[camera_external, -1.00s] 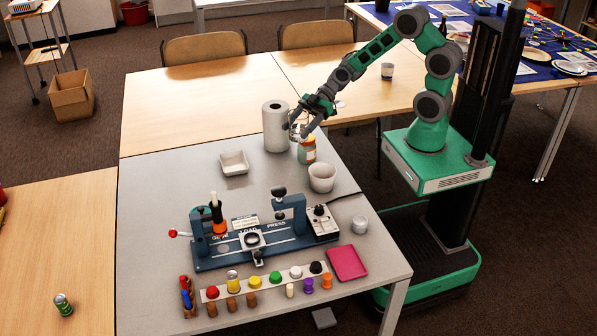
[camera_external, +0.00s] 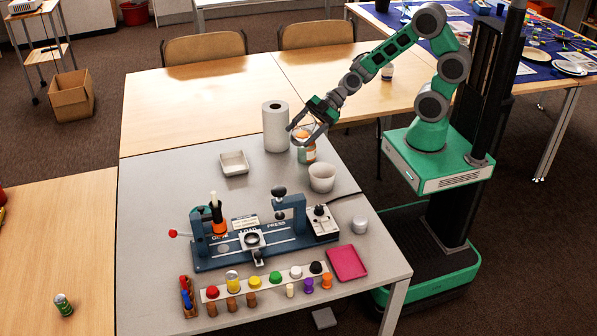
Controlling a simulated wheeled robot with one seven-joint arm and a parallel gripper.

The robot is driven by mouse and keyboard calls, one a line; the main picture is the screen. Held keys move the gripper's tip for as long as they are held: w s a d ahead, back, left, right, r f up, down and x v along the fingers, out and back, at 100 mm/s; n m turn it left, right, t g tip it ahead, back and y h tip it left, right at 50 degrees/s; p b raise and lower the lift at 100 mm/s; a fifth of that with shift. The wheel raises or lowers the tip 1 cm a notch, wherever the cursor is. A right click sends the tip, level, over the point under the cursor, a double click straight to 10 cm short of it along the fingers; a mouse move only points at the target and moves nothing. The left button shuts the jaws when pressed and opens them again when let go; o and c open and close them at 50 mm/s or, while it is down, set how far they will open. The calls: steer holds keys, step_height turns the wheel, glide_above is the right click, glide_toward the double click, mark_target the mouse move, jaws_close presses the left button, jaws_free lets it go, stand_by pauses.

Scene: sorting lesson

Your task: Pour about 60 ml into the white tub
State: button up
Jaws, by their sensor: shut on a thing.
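A white round tub (camera_external: 321,179) stands upright and open on the grey table, in front of the paper towel roll and to its right. A jar with an orange and green label (camera_external: 308,154) stands just behind the tub, apart from it. My gripper (camera_external: 302,139) is at the upper part of the jar and shut on it. The fingers partly hide the jar's top, and its contents cannot be made out. The jar looks upright; whether it touches the table is unclear.
A paper towel roll (camera_external: 276,127) stands close to the left of my gripper. A shallow white square dish (camera_external: 234,163) lies farther left. A blue press fixture (camera_external: 262,244), a pink tray (camera_external: 347,264) and a small grey cup (camera_external: 360,225) are nearer the front.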

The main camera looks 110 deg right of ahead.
mark_target(306, 139)
steer(key=shift+s+a+r+n+h+p, duration=0.1)
steer(key=shift+a+r+n+h+p, duration=0.1)
steer(key=shift+a+n+h+p, duration=0.2)
steer(key=shift+s+a+f+n+h, duration=0.2)
steer(key=shift+a+f+n+h, duration=0.3)
steer(key=shift+a+f+n, duration=0.15)
steer(key=shift+f+n+t+h, duration=0.2)
steer(key=shift+n+t+h, duration=0.1)
steer(key=shift+n+t, duration=0.1)
steer(key=shift+r+n+h+p, duration=0.45)
steer(key=shift+n+h+p, duration=0.1)
steer(key=shift+p, duration=0.6)
steer(key=shift+f, duration=0.2)
steer(key=shift+t, duration=0.3)
steer(key=shift+a+f+n+t+h+p, duration=0.15)
steer(key=shift+f+n+t+h+p, duration=0.25)
steer(key=shift+n+h, duration=0.55)
steer(key=shift+s+a+f+n, duration=0.2)
steer(key=shift+a+f+n, duration=0.1)
steer(key=shift+a+n, duration=0.15)
steer(key=shift+a+f+p, duration=0.15)
steer(key=shift+a+p, duration=0.05)
steer(key=shift+p, duration=0.2)
